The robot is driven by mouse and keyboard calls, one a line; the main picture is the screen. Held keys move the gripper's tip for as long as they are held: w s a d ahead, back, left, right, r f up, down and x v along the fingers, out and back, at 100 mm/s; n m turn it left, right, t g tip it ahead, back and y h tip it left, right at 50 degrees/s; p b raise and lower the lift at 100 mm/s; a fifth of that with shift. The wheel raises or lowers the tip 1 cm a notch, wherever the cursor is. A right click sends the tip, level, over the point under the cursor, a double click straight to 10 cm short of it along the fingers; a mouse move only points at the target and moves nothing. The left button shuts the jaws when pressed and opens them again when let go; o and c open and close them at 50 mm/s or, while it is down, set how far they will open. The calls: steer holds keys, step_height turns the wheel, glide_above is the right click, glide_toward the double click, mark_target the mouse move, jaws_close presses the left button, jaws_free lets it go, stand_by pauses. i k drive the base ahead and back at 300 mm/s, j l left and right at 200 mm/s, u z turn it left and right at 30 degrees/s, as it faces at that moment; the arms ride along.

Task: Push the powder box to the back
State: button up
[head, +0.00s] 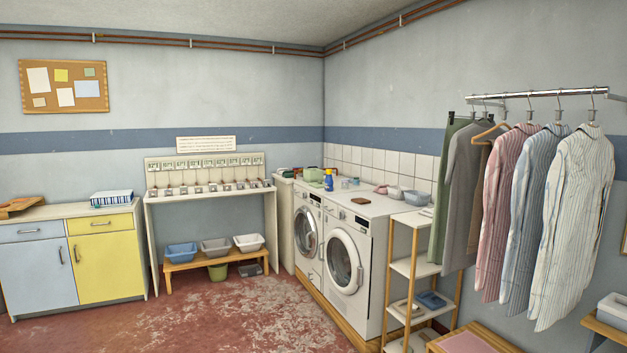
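No thing in the head view is clearly marked as the powder box. A low white and blue box-like item (112,197) lies on the left cabinet, near the right part of its top; it may be a box or folded cloth. A small green item (313,174) stands at the back of the washing machine tops, next to a blue bottle (329,181); it is too small to tell what it is. My gripper is not in view.
Two white washing machines (345,262) stand at the corner. A cabinet (100,262) with blue and yellow doors is at left. A bench (216,258) holds several tubs. A wooden shelf (412,267) and hanging shirts (575,215) are at right. The red floor (240,315) is open.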

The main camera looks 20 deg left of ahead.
mark_target(311, 174)
steer(key=i+j+u, duration=0.45)
steer(key=i+u, duration=0.45)
steer(key=i+l+u, duration=0.1)
steer(key=i+u, duration=0.3)
steer(key=i, duration=0.25)
steer(key=i+j, duration=0.1)
steer(key=i, duration=2)
steer(key=i+z, duration=0.25)
steer(key=i, duration=0.8)
steer(key=i+z, duration=0.25)
steer(key=i, duration=0.85)
steer(key=i+z, duration=0.15)
steer(key=i, duration=0.35)
steer(key=i+z, duration=0.2)
steer(key=i, duration=0.3)
steer(key=i+j+z, duration=0.15)
steer(key=i, duration=0.35)
steer(key=i+j+z, duration=0.2)
steer(key=i, duration=0.3)
steer(key=l, duration=0.1)
